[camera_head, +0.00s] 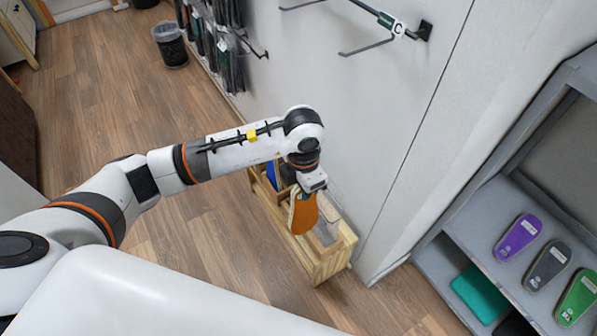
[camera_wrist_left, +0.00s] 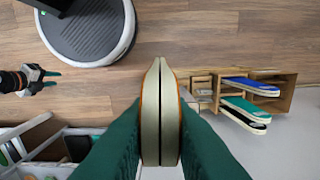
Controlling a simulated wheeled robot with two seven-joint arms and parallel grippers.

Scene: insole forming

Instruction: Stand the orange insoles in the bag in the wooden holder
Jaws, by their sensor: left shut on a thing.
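My left gripper (camera_head: 311,186) points down and is shut on the orange insoles (camera_head: 303,214), which hang upright over the wooden holder (camera_head: 318,270). In the left wrist view the insoles show edge-on as a pair (camera_wrist_left: 160,110) between the green fingers of my left gripper (camera_wrist_left: 160,125). The holder is farther off at the right there (camera_wrist_left: 286,95), with a blue insole (camera_wrist_left: 248,86) and a teal one (camera_wrist_left: 245,108) in it. A clear, greyish piece (camera_head: 326,232) shows at the holder's near end; I cannot tell if it is the bag. My right gripper (camera_wrist_left: 52,79) is open and empty.
The holder stands on the wood floor against a white wall panel (camera_head: 400,120) with hooks. A grey shelf at the right holds purple (camera_head: 518,237), grey (camera_head: 547,265) and green (camera_head: 577,297) insoles. A dark bin (camera_head: 171,48) stands far back. The floor left of the holder is clear.

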